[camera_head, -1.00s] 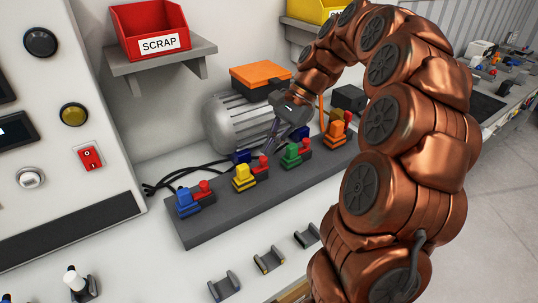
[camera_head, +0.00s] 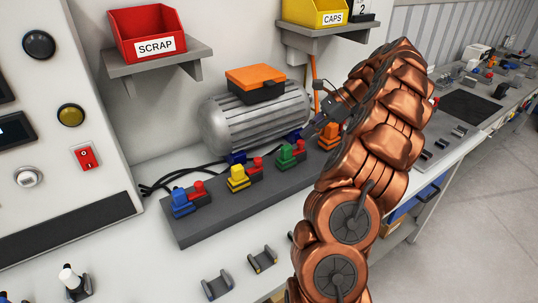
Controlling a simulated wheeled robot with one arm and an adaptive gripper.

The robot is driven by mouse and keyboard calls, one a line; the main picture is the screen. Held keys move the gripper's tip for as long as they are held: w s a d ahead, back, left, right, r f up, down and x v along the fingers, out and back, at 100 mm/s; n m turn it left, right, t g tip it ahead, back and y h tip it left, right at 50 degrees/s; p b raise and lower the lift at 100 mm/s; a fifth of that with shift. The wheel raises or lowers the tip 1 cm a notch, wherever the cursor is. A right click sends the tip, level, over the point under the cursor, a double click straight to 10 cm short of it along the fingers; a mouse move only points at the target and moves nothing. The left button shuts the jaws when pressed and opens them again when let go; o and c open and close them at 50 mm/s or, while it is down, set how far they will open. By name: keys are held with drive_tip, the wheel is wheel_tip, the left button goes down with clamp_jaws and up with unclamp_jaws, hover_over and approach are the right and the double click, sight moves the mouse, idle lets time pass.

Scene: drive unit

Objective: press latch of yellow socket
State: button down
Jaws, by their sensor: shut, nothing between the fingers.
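The yellow socket (camera_head: 238,179) sits on the dark grey connector block (camera_head: 215,213), between the blue connector (camera_head: 181,202) and the green connector (camera_head: 286,155). A small red part (camera_head: 255,164) stands at the yellow socket's back right; I cannot tell whether it is the latch. My gripper (camera_head: 306,131) is up and to the right of the yellow socket, above and behind the green connector, near the motor's right end. It is shut and empty, apart from the yellow socket. Its fingertips are small and partly lost against the dark parts behind.
A ribbed grey motor (camera_head: 258,118) with an orange-topped box stands behind the block. An orange connector (camera_head: 329,134) is beside my arm. Black cables (camera_head: 165,182) lie at the left. Empty clips (camera_head: 262,259) stand on the bench in front. Red and yellow bins hang above.

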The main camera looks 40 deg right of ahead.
idle(0.4)
drive_tip(key=p+x, duration=0.2)
drive_tip(key=x, duration=0.8)
drive_tip(key=shift+a+r, duration=0.1)
drive_tip(key=shift+a, duration=0.1)
drive_tip(key=shift+w+a+p, duration=0.2)
drive_tip(key=shift+a, duration=0.3)
drive_tip(key=shift+w+a+p, duration=0.2)
drive_tip(key=shift+w+a, duration=0.05)
drive_tip(key=shift+a, duration=0.2)
drive_tip(key=shift+w+a, duration=0.4)
drive_tip(key=shift+a, duration=0.3)
